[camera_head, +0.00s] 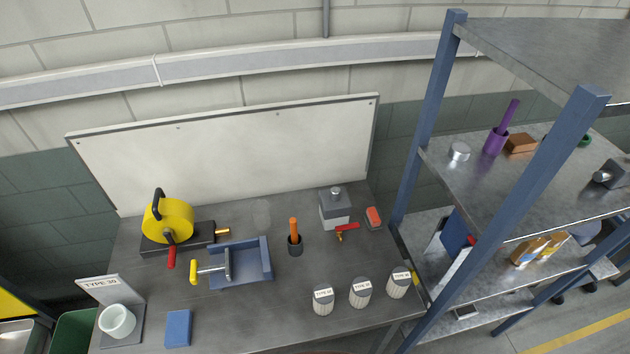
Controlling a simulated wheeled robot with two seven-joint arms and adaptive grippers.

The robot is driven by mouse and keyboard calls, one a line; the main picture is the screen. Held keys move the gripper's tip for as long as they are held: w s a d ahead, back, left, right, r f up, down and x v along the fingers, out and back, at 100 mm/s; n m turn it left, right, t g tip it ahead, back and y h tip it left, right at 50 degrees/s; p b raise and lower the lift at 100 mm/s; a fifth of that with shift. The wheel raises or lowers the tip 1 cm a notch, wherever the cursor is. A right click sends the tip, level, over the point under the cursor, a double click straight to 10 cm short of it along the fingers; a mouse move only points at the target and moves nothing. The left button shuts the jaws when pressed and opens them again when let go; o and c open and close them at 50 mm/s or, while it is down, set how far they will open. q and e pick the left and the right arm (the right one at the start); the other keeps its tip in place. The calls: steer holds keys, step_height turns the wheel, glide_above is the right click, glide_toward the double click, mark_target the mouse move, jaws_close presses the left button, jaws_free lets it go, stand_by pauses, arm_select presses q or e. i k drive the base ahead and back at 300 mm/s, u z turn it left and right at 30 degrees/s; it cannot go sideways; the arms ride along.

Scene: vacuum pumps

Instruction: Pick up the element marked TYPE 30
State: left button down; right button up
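Three ribbed grey-white cylindrical elements with white labels stand upright at the front right of the grey workbench (270,325): a left one (323,303), a middle one (360,295) and a right one (398,287). Their labels begin with TYPE, but the numbers are too small to read surely. A tilted sign (102,285) at the bench's left end reads TYPE 30. A white round cup-like part (117,321) sits on the grey stand in front of this sign. Neither of my grippers is in view.
A yellow pump (168,220), a blue vise-like fixture (245,268), an orange-handled tool in a dark holder (295,241) and a grey box (335,210) stand behind. A blue block (178,328) lies front left. A blue-posted shelf (450,170) bounds the right side.

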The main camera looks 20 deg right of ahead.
mark_target(361, 287)
steer(key=u, duration=0.25)
steer(key=k, duration=1.1)
steer(key=u, duration=0.05)
